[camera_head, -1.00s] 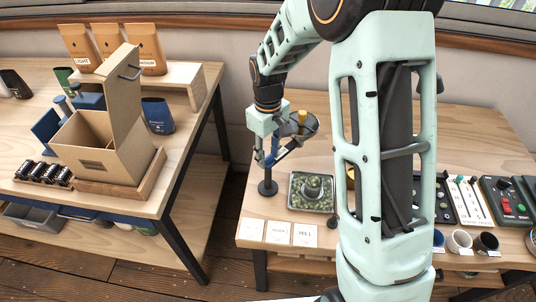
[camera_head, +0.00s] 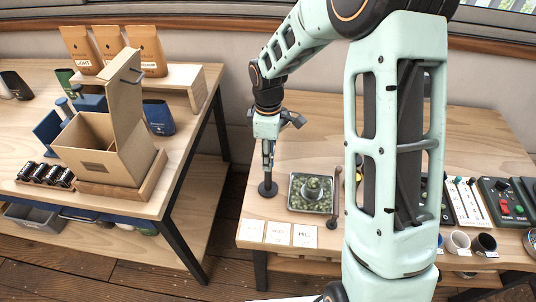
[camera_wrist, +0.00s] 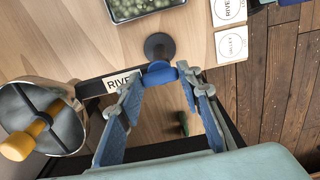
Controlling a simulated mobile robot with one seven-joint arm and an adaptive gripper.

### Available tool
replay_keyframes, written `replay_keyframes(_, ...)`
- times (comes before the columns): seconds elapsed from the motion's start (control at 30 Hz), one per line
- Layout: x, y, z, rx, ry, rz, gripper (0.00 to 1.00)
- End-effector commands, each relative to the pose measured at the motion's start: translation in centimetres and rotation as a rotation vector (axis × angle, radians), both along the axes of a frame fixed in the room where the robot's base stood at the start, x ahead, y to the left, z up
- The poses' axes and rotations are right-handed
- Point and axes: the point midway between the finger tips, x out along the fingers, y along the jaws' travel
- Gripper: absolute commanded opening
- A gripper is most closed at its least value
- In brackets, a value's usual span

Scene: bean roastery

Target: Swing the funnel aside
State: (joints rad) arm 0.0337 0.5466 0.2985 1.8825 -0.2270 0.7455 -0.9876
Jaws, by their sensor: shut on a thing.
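The funnel is a grey metal bowl (camera_wrist: 40,118) with a dark bar across it and an orange knob (camera_wrist: 22,142), at the left of the wrist view. In the head view my wrist mostly hides it; a dark piece (camera_head: 291,119) shows beside the wrist. A dark arm links the bowl side to a blue piece (camera_wrist: 160,73) near a stand with a round black base (camera_wrist: 159,47). The base also shows in the head view (camera_head: 267,189). My gripper (camera_wrist: 161,80) is shut on the blue piece, in the head view above the base (camera_head: 268,152).
White cards (camera_head: 278,233) lie at the front edge. Control panels (camera_head: 497,200) and cups (camera_head: 459,241) are further right. Table behind the tray is clear.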

Motion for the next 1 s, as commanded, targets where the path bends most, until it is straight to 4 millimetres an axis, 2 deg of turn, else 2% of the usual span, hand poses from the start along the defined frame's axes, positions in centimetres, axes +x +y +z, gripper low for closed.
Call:
replay_keyframes(0.47, 0.08, 0.03, 0.06, -0.001, -0.003, 0.019, 0.00)
replay_keyframes(0.5, 0.08, 0.03, 0.06, -0.001, -0.003, 0.019, 0.36)
replay_keyframes(0.63, 0.05, 0.02, 0.04, 0.000, -0.002, 0.017, 0.50)
replay_keyframes(1.0, 0.07, 0.02, 0.54, 0.000, -0.002, 0.015, 0.51)
